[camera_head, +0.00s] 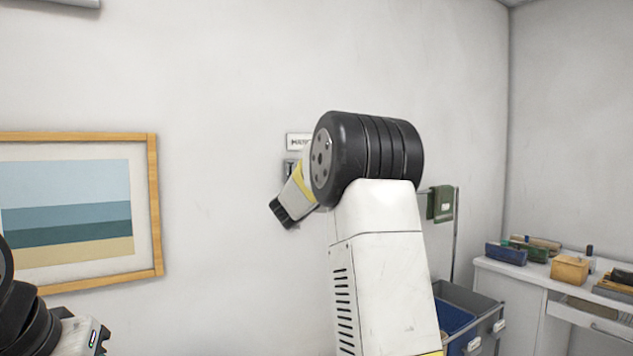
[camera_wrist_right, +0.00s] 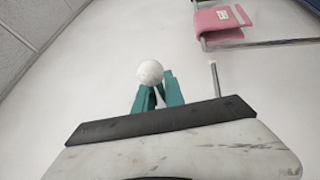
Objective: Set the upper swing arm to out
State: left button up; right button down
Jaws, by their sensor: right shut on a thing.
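In the right wrist view, my right gripper (camera_wrist_right: 157,92) has its teal fingers shut on a round white knob (camera_wrist_right: 150,72). The knob stands out at the fingertips against the pale wall. What it is fixed to is hidden behind it and the fingers, so I cannot tell the swing arm's position. In the head view my right arm covers most of the wall spot by a small label plate (camera_head: 299,141); the gripper itself is hidden there. Only a link of my left arm shows at the lower left, without its gripper.
A pink cloth (camera_wrist_right: 222,20) hangs near a grey bar in the wrist view, with a short grey rod (camera_wrist_right: 215,79) beside my fingers. A green cloth (camera_head: 441,204), a grey bin (camera_head: 487,325) and a cluttered white desk (camera_head: 520,276) stand right. A framed picture (camera_head: 153,205) hangs left.

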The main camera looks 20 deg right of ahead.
jog(key=c, duration=1.7)
grip_release()
jog(key=shift+w, duration=0.1)
jog(key=v, duration=0.8)
